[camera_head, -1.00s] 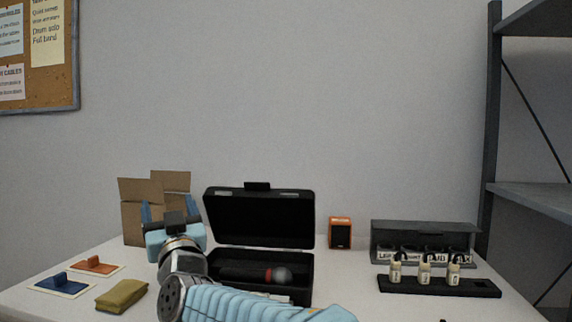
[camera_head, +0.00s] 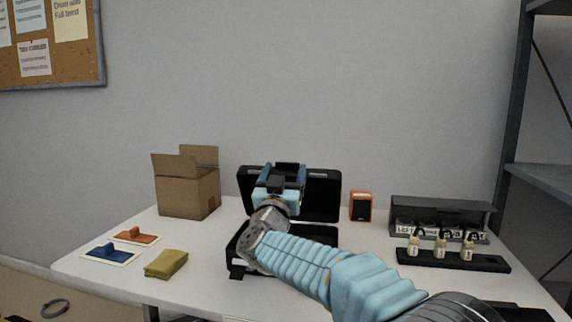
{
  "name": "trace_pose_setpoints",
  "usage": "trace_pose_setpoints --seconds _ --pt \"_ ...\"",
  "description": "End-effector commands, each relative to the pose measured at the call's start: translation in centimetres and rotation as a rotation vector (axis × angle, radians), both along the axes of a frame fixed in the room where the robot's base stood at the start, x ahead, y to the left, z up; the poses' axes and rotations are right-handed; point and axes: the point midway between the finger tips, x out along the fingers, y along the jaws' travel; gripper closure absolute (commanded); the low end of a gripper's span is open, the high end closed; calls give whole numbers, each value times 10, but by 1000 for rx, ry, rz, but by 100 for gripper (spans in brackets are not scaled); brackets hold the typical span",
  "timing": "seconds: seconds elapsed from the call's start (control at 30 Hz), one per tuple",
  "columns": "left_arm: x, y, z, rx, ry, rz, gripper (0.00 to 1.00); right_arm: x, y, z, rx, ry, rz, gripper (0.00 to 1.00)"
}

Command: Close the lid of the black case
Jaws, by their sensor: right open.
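The black case stands on the white table with its lid (camera_head: 322,196) open and upright at the back. The lower part of the case (camera_head: 237,268) is mostly covered by my right arm, which hides its inside. My right gripper (camera_head: 281,172) is open and empty, fingers pointing up, and overlaps the left and middle of the lid in the picture. I cannot tell whether it touches the lid. My left gripper is out of view.
A cardboard box (camera_head: 188,194) stands left of the case. An orange speaker (camera_head: 361,207) stands right of the lid; a black rack (camera_head: 455,258) with small bottle-like items sits farther right.

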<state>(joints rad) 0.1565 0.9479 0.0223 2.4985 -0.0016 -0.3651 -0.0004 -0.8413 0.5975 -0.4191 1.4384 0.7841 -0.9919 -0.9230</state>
Motion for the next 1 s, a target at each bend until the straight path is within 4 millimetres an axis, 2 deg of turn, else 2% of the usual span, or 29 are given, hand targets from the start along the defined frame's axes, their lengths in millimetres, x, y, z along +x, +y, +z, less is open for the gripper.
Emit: trace_pose_setpoints --seconds 0.2,0.47,0.9,1.0 --pt "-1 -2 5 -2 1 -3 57 16 -5 7 -1 0 0 26" --pt "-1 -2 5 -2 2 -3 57 17 -5 7 0 0 0 26" --pt "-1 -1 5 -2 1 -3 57 17 -4 7 1 0 0 91" --pt "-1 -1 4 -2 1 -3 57 16 -4 7 1 0 1 91"
